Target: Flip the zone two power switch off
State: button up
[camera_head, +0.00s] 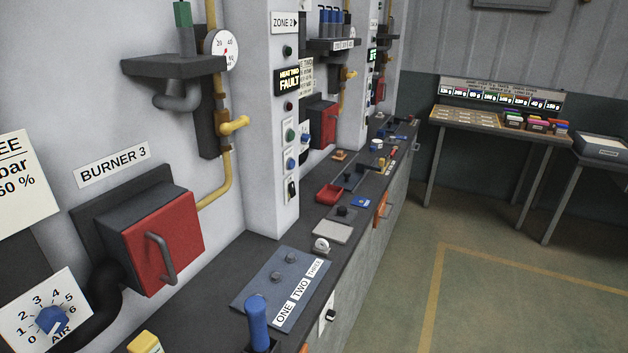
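A "ZONE 2" sign (284,23) with an arrow pointing right is at the top of a white pillar in the head view. Below it is a lit display (288,80) reading "FAULT" on its lower line. Lower on the pillar's narrow panel are a green button (290,135), a blue knob (291,164) and a small black switch (292,189) on a light plate. This switch may be the zone two power switch; its label and position are too small to read. My gripper is not in view.
A dark bench (250,250) runs along the wall, carrying a plate (280,287) marked ONE, TWO, THREE and a blue handle (257,322). A red burner box (165,243) juts out at left. Another black switch (329,315) is on the bench front. The floor (490,290) at right is clear.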

aim_at(292, 191)
jog(key=i+l+u, duration=0.25)
jog(key=i+l, duration=0.45)
jog(key=i, duration=0.35)
jog(key=i+l+u, duration=0.25)
jog(key=i+l, duration=0.7)
